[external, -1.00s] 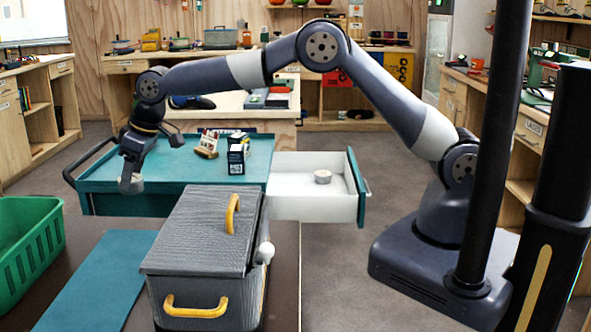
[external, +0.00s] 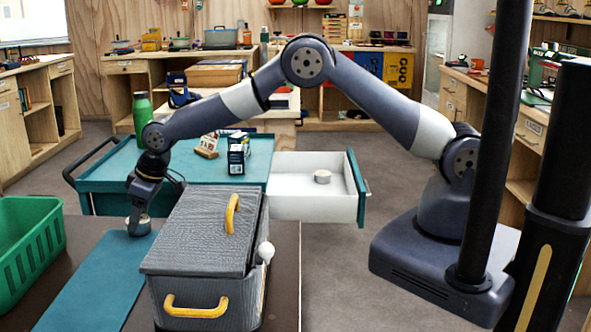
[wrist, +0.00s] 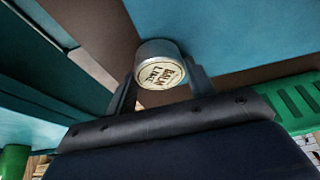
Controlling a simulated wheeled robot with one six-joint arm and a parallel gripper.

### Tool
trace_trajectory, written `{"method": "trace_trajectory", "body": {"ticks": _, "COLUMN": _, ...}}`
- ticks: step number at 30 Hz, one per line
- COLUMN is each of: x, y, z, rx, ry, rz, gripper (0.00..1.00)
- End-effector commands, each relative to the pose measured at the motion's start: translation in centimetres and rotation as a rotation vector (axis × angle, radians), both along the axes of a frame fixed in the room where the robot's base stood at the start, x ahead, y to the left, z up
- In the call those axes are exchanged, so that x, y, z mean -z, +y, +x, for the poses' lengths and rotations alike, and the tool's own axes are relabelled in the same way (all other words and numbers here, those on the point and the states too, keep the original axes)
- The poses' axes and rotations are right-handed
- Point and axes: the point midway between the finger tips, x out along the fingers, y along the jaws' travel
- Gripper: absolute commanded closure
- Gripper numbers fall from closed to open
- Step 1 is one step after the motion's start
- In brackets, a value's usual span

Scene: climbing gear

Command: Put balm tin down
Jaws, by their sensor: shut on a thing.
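The balm tin (wrist: 160,66) is a small round silver tin with a cream lid marked "BALM" in the wrist view. My gripper (wrist: 160,82) is shut on it, with one finger on each side. In the external view my gripper (external: 138,224) points down with the tin at its fingertips, at the far end of the teal mat (external: 95,280). I cannot tell whether the tin touches the mat. A similar small round tin (external: 322,177) sits in the open white drawer (external: 295,200).
A grey box with yellow handles (external: 205,235) stands right of the mat. A green basket (external: 30,245) stands to its left. Behind is a teal cart (external: 110,178) with a green bottle (external: 142,118) and small boxes (external: 238,150). The near part of the mat is clear.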

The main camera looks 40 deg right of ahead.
Motion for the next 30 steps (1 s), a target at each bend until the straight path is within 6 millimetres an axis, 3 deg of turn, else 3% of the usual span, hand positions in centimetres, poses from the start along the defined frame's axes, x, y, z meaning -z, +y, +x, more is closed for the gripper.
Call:
{"method": "trace_trajectory", "body": {"ticks": 4, "x": 0.5, "y": 0.0, "z": 0.0, "rx": 0.000, "ry": 0.000, "rz": 0.000, "gripper": 0.76}}
{"method": "trace_trajectory", "body": {"ticks": 5, "x": 0.3, "y": 0.0, "z": 0.0, "rx": 0.000, "ry": 0.000, "rz": 0.000, "gripper": 0.47}}
{"method": "trace_trajectory", "body": {"ticks": 12, "x": 0.3, "y": 0.0, "z": 0.0, "rx": 0.000, "ry": 0.000, "rz": 0.000, "gripper": 0.27}}
{"method": "trace_trajectory", "body": {"ticks": 23, "x": -0.4, "y": 0.0, "z": 0.0, "rx": 0.000, "ry": -0.001, "rz": 0.001, "gripper": 0.27}}
{"method": "trace_trajectory", "body": {"ticks": 30, "x": -3.7, "y": -1.0, "z": -1.0, "rx": 0.000, "ry": -0.002, "rz": 0.002, "gripper": 0.27}}
